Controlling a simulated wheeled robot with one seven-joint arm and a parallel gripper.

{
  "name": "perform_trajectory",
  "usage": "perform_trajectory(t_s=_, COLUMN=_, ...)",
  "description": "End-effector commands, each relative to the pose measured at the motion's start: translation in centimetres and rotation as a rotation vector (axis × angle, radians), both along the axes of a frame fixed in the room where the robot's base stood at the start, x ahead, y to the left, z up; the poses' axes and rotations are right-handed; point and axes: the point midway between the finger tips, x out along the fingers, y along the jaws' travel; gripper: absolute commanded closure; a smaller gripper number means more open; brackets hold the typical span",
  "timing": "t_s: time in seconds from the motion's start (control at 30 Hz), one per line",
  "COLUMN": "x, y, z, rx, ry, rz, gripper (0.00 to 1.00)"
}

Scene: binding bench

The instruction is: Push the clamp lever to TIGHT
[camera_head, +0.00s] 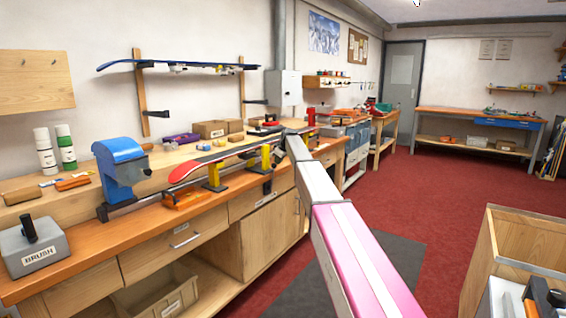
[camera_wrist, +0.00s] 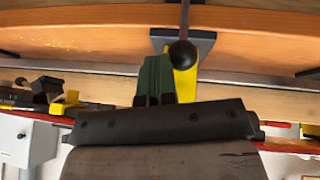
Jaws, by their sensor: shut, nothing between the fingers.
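In the wrist view a dark ball knob (camera_wrist: 182,55) on a thin rod, looking like the clamp lever, stands in front of a yellow clamp post (camera_wrist: 187,86) and its dark base (camera_wrist: 207,42). My gripper (camera_wrist: 154,68) has green fingers, closed together and empty, just left of the knob and post. A narrow gap seems to show between fingers and knob; contact cannot be told. In the head view my arm reaches to the bench, and its end hides the clamp there. Another yellow clamp (camera_head: 214,174) stands under the red and white ski (camera_head: 211,160). No TIGHT mark is readable.
The wooden bench (camera_head: 130,226) runs along the left wall. A blue machine (camera_head: 121,163) and a grey BRUSH block (camera_head: 35,249) stand on it at the left. A wooden cabinet (camera_head: 520,240) is at the lower right. Red floor (camera_head: 440,190) lies open right of my arm.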

Motion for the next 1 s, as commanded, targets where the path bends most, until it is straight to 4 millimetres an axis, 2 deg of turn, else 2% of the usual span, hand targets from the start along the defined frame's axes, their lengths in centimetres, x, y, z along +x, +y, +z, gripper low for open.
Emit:
perform_trajectory(t_s=0.03, x=-1.3, y=0.6, z=-0.1, rx=-0.028, ry=-0.032, rz=0.002, gripper=1.0)
perform_trajectory(t_s=0.1, x=-2.2, y=1.4, z=-0.1, rx=-0.071, ry=-0.085, rz=0.002, gripper=1.0)
perform_trajectory(t_s=0.5, x=-6.1, y=4.8, z=-1.1, rx=-0.282, ry=-0.339, rz=0.002, gripper=1.0)
perform_trajectory(t_s=0.63, x=-6.8, y=5.4, z=-1.5, rx=-0.323, ry=-0.389, rz=0.0, gripper=1.0)
perform_trajectory(t_s=1.0, x=-7.8, y=6.4, z=-2.2, rx=-0.317, ry=-0.383, rz=0.0, gripper=1.0)
